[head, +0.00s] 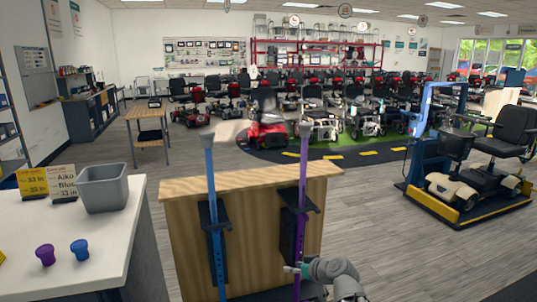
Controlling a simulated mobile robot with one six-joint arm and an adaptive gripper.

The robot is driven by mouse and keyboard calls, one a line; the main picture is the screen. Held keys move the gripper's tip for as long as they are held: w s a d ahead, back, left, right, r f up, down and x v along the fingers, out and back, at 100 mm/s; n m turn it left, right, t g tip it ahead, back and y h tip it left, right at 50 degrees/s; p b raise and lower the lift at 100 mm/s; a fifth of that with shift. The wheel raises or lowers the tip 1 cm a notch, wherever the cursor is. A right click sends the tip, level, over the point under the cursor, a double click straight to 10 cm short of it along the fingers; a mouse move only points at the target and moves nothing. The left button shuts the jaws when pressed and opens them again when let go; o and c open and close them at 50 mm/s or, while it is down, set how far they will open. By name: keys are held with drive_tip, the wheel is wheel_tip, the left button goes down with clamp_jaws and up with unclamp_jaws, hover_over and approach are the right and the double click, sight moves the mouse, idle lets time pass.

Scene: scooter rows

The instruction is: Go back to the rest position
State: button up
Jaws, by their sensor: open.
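My gripper (291,268) is low in the head view, at the lower part of a purple pole (302,208). Its open fingers are beside or around the pole; I cannot tell which, or whether they touch it. My grey arm reaches in from the bottom edge. The purple pole stands upright in a dark holder on a wooden panel (258,225). A blue pole (210,185) stands upright in a similar holder to the left. Both poles have grey tops. Their lower ends are cut off or hidden.
Scooters stand in rows behind. A scooter on a blue lift (455,208) is at right. Grey floor (375,230) is clear between.

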drive_tip(key=s+d+f+m+g+h, duration=0.5)
drive_tip(key=s+d+f+g+h, duration=0.3)
drive_tip(key=s, duration=0.5)
wheel_tip(320, 180, up, 17)
drive_tip(key=m+g+p, duration=0.1)
drive_tip(key=p, duration=1.7)
drive_tip(key=shift+s+d+p, duration=0.25)
drive_tip(key=shift+d+p, duration=0.05)
drive_tip(key=shift+d, duration=0.05)
